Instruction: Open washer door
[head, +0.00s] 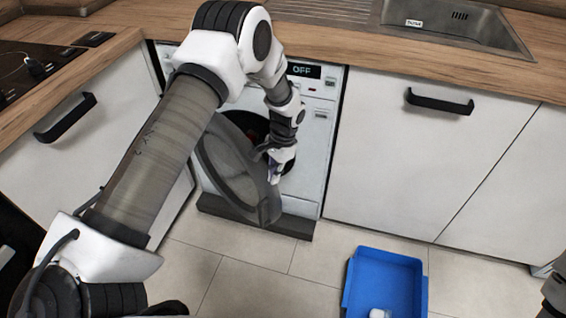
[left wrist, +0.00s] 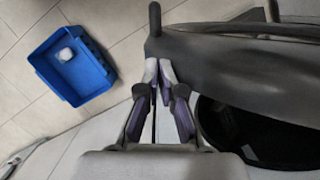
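The washer (head: 318,140) is built in under the counter, and its display reads OFF. Its round grey door (head: 225,160) stands swung out from the front, with the dark drum opening (head: 252,127) partly showing behind it. My left gripper (head: 274,172) is at the door's free edge on the right. In the left wrist view, the fingertips (left wrist: 157,66) are close together at the edge of the door (left wrist: 215,62) and look shut on it. The arm and gripper hide part of the door and the washer front.
A blue bin (head: 385,280) with a small white item stands on the tiled floor, front right of the washer. White cabinets (head: 400,160) flank the washer. The wooden counter (head: 420,50) with a sink runs above. Floor between door and bin is clear.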

